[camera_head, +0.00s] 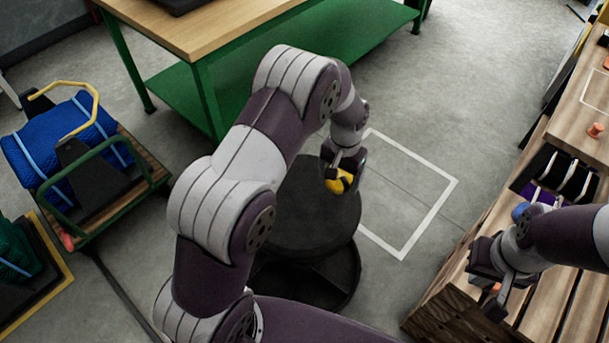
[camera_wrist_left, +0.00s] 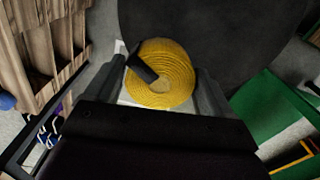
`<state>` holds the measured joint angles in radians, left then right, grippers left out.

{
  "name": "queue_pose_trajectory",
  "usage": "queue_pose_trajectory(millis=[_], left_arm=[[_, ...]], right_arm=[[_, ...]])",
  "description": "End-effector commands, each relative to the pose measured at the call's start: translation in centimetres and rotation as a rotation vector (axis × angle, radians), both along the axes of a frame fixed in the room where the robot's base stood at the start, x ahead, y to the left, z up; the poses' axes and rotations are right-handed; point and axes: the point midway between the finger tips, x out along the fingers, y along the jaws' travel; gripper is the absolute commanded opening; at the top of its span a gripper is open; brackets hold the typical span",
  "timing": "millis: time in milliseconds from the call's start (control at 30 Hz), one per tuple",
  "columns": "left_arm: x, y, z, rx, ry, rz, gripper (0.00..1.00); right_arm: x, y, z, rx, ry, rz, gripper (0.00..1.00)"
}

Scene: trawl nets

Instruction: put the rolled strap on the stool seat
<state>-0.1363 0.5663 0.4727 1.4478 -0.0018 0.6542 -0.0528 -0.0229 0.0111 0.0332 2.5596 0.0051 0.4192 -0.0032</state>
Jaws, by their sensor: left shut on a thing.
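The rolled strap (camera_head: 338,183) is a yellow coil with a dark band across it. My left gripper (camera_head: 345,165) is shut on it; in the left wrist view the coil (camera_wrist_left: 172,82) sits between the two fingers (camera_wrist_left: 163,92). The stool seat (camera_head: 300,215) is a round, dark disc, partly covered by my left arm in the head view. The strap is over the far right part of the seat; whether it touches it I cannot tell. The seat (camera_wrist_left: 225,40) also shows beyond the strap in the wrist view. My right gripper (camera_head: 497,285) is at the wooden bench, its jaws unclear.
A wooden bench (camera_head: 460,250) with slots and small items stands at the right. A green table (camera_head: 220,40) with a wooden top is at the back. A cart with a blue roll (camera_head: 70,135) stands at the left. A white floor outline (camera_head: 430,215) lies right of the stool.

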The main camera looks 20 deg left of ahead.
Motion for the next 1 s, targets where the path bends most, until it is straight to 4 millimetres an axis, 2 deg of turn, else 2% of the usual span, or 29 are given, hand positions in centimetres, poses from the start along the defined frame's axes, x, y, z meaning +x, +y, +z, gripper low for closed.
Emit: queue_pose_trajectory(millis=[33,200,367,467,700,1000], left_arm=[[-0.4,1.5,-1.1,0.001,0.004,0.007,0.46],[-1.4,6.5,-4.1,0.001,0.003,0.008,0.46],[-1.9,9.2,-5.7,0.000,0.000,0.004,0.46],[-2.1,9.8,-6.3,0.000,0.001,0.002,0.46],[-2.1,9.8,-10.1,0.000,0.001,0.001,0.46],[-2.1,9.7,-10.4,0.000,0.000,0.002,0.46]], right_arm=[[0.0,0.0,-0.3,0.000,0.001,0.000,0.00],[0.0,0.0,-0.5,0.000,0.001,0.000,0.00],[0.0,0.0,-0.6,0.000,0.001,0.000,0.00],[0.0,0.0,-0.7,0.000,0.000,0.000,0.00],[0.0,0.0,-1.2,0.000,0.000,0.000,0.00],[0.0,0.0,-1.3,0.000,0.000,0.000,0.00]])
